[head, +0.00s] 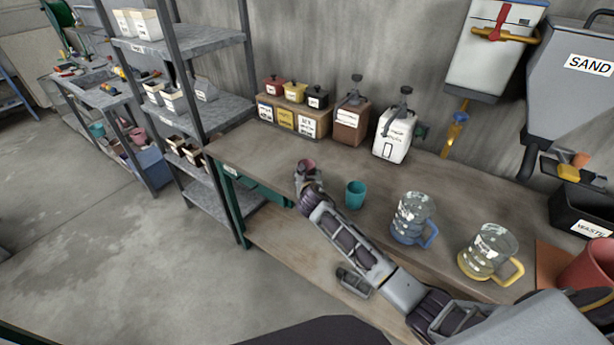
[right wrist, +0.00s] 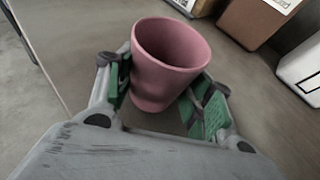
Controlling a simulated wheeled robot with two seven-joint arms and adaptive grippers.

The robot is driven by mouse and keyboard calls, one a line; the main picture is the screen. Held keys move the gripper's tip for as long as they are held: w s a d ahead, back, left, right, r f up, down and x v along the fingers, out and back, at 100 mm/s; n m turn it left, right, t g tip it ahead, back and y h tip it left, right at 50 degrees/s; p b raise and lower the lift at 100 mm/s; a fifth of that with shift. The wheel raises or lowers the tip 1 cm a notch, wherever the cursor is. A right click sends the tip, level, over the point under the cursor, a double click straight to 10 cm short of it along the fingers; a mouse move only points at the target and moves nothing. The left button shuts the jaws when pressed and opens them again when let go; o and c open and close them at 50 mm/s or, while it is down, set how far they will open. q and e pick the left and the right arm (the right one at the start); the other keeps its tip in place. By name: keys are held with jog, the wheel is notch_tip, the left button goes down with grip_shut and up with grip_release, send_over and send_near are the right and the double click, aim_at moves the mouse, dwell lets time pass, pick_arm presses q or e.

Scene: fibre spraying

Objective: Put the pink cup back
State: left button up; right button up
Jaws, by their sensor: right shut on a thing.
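The pink cup (head: 308,164) is over the left part of the workbench (head: 262,150), near its front edge. In the right wrist view, the cup (right wrist: 158,80) is upright or slightly tilted with its open mouth showing. My right gripper (head: 304,177) is shut on the cup, with green-padded fingers on either side of it. Whether the cup's base touches the bench is hidden. My left gripper is not in view.
A teal cup (head: 355,194) stands just right of my right gripper. Jugs with a blue handle (head: 411,220) and a yellow handle (head: 489,252) stand further right. Labelled boxes (head: 290,118) and dispensers (head: 395,132) line the wall. Grey shelving (head: 181,45) stands left.

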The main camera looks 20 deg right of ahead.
jog(key=shift+f, duration=0.15)
jog(key=o, duration=1.1)
jog(key=shift+o, duration=0.2)
jog(key=v, duration=1.2)
jog(key=shift+s, duration=0.1)
dwell(0.3)
